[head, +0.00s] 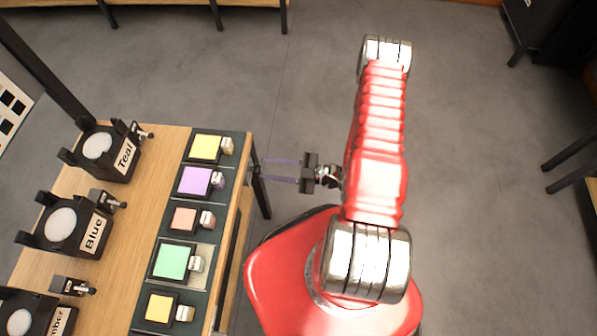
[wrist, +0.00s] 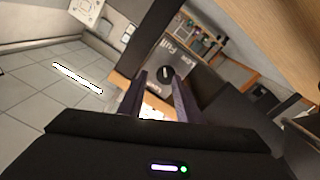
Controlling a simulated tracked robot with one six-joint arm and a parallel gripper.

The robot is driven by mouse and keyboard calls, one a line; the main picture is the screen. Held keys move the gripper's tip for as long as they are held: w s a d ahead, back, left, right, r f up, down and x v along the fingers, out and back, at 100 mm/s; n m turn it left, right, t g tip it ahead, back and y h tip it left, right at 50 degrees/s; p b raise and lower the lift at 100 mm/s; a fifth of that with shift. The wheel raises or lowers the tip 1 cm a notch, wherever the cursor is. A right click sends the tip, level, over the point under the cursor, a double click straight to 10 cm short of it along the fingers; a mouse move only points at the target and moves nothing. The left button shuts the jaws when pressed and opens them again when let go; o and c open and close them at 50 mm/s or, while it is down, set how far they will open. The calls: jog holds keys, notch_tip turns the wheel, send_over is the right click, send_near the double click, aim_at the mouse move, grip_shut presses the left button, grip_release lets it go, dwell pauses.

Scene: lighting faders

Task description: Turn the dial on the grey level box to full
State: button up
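In the wrist view a round black dial (wrist: 166,74) with a pale pointer line sits on the face of the grey level box (wrist: 180,57). Printed words, including Low and Full, surround it. The pointer's exact setting is too small to read. My gripper (wrist: 161,80) is open, with one finger on each side of the dial in the picture; contact cannot be told. In the head view my gripper (head: 266,171) points left, its two purple fingers apart, just off the table's front edge. The dial cannot be made out clearly there.
The wooden table (head: 150,200) carries a row of coloured tiles (head: 195,182) with small pale blocks beside them. Lamps labelled Teal (head: 100,150) and Blue (head: 63,228) stand behind. Grey floor (head: 290,80) is clear around my arm. Dark furniture (head: 545,25) stands far right.

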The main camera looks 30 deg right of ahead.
jog(key=shift+o, duration=0.2)
jog(key=shift+s+a+f, duration=0.15)
jog(key=shift+a+f, duration=0.05)
jog(key=shift+f, duration=0.4)
jog(key=v, duration=1.4)
jog(key=shift+r, duration=0.45)
jog(key=shift+s+a, duration=0.1)
jog(key=shift+a, duration=0.05)
